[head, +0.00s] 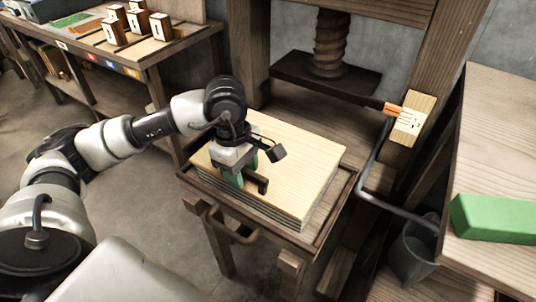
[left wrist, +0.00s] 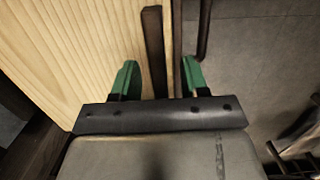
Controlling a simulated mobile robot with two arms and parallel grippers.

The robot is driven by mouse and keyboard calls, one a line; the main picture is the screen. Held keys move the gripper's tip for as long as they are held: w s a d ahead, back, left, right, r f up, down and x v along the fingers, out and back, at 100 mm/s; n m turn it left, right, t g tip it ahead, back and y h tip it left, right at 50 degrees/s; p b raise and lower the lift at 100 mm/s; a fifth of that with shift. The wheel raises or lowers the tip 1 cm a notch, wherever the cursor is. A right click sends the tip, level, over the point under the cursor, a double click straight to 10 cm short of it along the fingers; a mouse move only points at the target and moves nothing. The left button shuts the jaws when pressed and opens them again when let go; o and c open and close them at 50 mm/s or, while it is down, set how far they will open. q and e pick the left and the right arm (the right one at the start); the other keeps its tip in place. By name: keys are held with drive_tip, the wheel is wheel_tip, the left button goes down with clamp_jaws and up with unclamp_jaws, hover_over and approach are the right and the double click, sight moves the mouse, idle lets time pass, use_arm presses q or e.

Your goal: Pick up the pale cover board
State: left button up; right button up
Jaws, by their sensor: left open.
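The pale cover board (head: 305,150) lies flat on top of a stack of layers on a small wooden stand. A dark brown handle (head: 262,184) shows on the board near its front-left edge. My left gripper (head: 243,172), with green fingers, is over that edge, open. In the left wrist view the dark handle (left wrist: 153,45) runs between the two open fingers (left wrist: 157,80), apart from both. The pale board (left wrist: 60,50) fills the left of that view. Whether the fingertips reach down beside the handle is hard to tell. My right gripper is not in view.
A press with a screw (head: 330,45) and dark plate (head: 322,76) stands behind the stack. A bent metal bar (head: 372,165) is to its right. A green block (head: 495,218) lies on the right table, above a bucket (head: 412,255). Several wooden blocks (head: 113,32) stand on the left bench.

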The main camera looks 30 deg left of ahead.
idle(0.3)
use_arm(q)
clamp_jaws()
drive_tip(key=shift+r, duration=0.1)
idle(0.5)
